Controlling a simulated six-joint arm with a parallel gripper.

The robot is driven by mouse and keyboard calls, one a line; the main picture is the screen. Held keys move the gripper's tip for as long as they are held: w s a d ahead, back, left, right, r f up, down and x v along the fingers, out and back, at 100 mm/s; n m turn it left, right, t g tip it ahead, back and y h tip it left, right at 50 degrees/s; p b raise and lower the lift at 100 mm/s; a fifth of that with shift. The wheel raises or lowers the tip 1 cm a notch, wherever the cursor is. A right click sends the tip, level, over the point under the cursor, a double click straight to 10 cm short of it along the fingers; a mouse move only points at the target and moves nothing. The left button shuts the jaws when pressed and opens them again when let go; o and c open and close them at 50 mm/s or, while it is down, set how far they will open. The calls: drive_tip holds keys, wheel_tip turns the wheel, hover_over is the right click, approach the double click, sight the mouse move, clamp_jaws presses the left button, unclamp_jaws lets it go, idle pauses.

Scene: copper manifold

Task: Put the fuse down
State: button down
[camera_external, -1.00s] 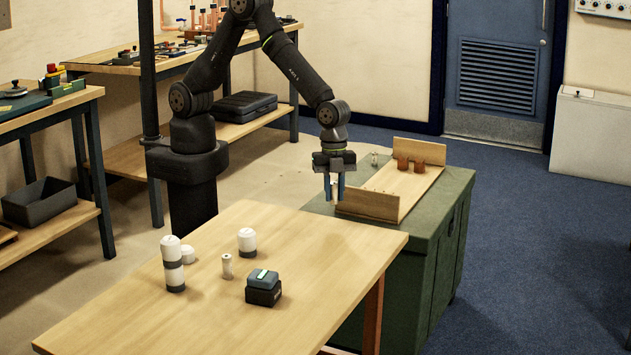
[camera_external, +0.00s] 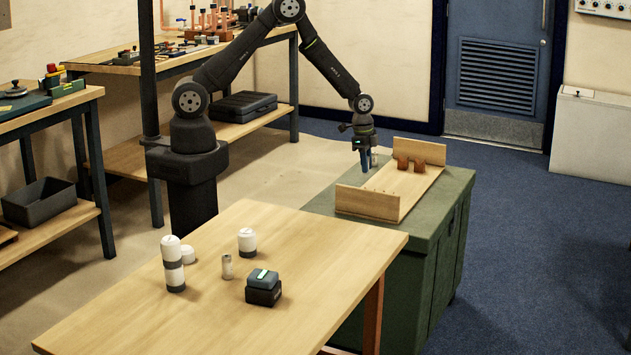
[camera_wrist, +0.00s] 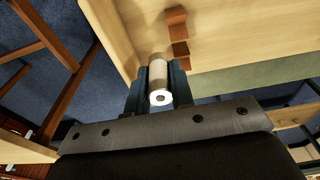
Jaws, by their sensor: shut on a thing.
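My gripper (camera_external: 364,163) is shut on a pale cylindrical fuse (camera_wrist: 158,75), whose round end with a dark centre faces the camera in the wrist view. In the external view my gripper points down beside the left side of a wooden tray (camera_external: 408,185) on the green cabinet. A small pale cylinder (camera_external: 374,159) shows at the fingers' right; I cannot tell whether it is the held fuse or another one behind. Whether the held fuse touches a surface is hidden. Another small cylinder (camera_external: 227,266) stands upright on the near wooden table.
Brown blocks (camera_external: 417,165) stand at the tray's far end, near raised end boards. The green cabinet top (camera_external: 322,200) is clear left of the tray. White containers (camera_external: 247,241) and a dark box (camera_external: 263,288) stand on the near table (camera_external: 330,260).

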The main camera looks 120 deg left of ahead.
drive_tip(key=s+a+f+n, duration=0.2)
drive_tip(key=s+a+n, duration=0.1)
drive_tip(key=s+a, duration=0.55)
hover_over(356, 183)
drive_tip(key=f, duration=0.4)
drive_tip(key=d+f, duration=0.1)
drive_tip(key=f, duration=0.2)
drive_tip(key=shift+s, duration=0.15)
drive_tip(key=shift+a+f, duration=0.1)
drive_tip(key=shift+a, duration=0.1)
drive_tip(key=shift+f, duration=1.95)
drive_tip(key=shift+f, duration=0.1)
drive_tip(key=c, duration=1.6)
unclamp_jaws()
drive_tip(key=shift+f, duration=0.1)
drive_tip(key=shift+c, duration=0.2)
drive_tip(key=o, duration=0.4)
